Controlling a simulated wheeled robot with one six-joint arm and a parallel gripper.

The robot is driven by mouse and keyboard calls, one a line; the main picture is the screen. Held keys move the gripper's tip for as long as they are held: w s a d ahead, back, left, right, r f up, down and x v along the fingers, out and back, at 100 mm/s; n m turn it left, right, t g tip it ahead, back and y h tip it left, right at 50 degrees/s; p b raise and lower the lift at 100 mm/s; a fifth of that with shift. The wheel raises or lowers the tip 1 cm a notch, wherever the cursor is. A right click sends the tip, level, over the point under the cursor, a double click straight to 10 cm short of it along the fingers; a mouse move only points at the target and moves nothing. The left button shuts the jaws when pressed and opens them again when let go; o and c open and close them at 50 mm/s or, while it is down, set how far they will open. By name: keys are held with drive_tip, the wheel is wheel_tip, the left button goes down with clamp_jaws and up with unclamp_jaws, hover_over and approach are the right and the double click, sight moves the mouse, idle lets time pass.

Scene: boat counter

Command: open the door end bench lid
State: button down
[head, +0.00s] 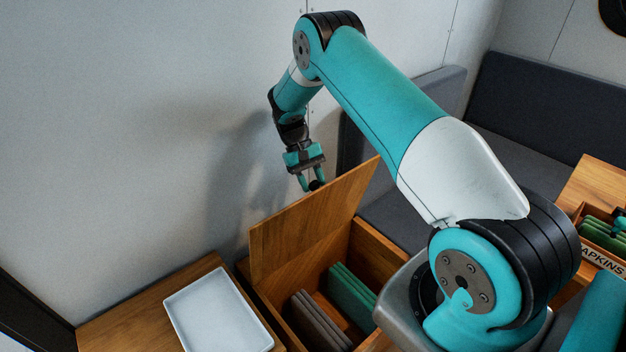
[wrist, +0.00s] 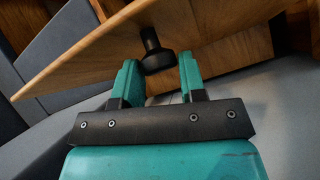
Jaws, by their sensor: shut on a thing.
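The wooden bench lid (head: 312,215) stands raised on its edge over the open bench box (head: 385,245), tilted up near the wall. My gripper (head: 314,184) is at the lid's upper edge. In the wrist view my gripper (wrist: 160,75) has its two teal fingers on either side of a black knob (wrist: 155,52) that sticks out from the lid (wrist: 225,35). The fingers are shut on this knob. The knob is mostly hidden by the gripper in the head view.
Inside the box stand green items (head: 351,294) and grey-brown items (head: 318,320) in a row. A white tray (head: 217,312) lies on the wooden top at left. A box with a napkins label (head: 602,262) is at right. Dark cushions (head: 545,105) are behind.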

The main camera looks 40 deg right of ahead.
drive_tip(key=shift+a+f, duration=0.3)
drive_tip(key=shift+f, duration=0.05)
drive_tip(key=c, duration=1.1)
unclamp_jaws()
drive_tip(key=o, duration=0.3)
drive_tip(key=shift+w+a+f, duration=0.1)
drive_tip(key=shift+a, duration=0.05)
drive_tip(key=shift+d+r, duration=0.2)
wheel_tip(320, 180, up, 20)
drive_tip(key=p, duration=0.3)
